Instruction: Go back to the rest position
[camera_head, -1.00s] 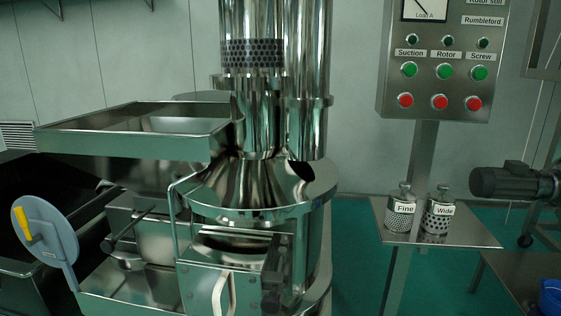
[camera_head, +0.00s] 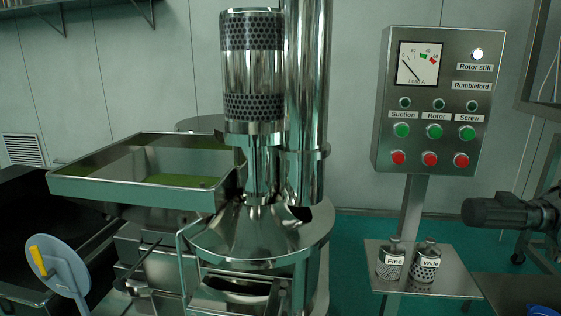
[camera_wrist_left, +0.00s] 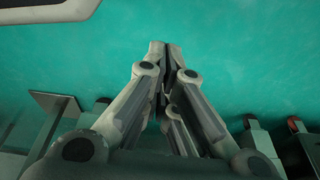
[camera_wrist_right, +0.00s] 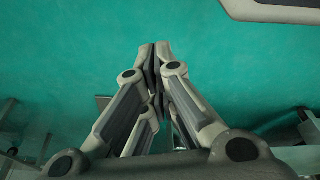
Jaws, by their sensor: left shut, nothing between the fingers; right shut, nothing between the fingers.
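My left gripper (camera_wrist_left: 166,52) is shut and empty over the green floor in the left wrist view. My right gripper (camera_wrist_right: 154,54) is also shut and empty over green floor in the right wrist view. Neither gripper shows in the head view. The steel sieve machine (camera_head: 258,236) stands in the middle of the head view, with a perforated cylinder (camera_head: 253,75) on top. A wide steel tray (camera_head: 125,196) at its left has some green on its inside.
A control panel (camera_head: 432,100) with green and red buttons stands at the right, its "Rotor still" lamp lit. Below it a shelf (camera_head: 450,282) bears the "Fine" (camera_head: 391,260) and "Wide" (camera_head: 425,263) sieves. A motor (camera_head: 500,213) is at the right edge. A round plate with a yellow handle (camera_head: 58,268) is at lower left.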

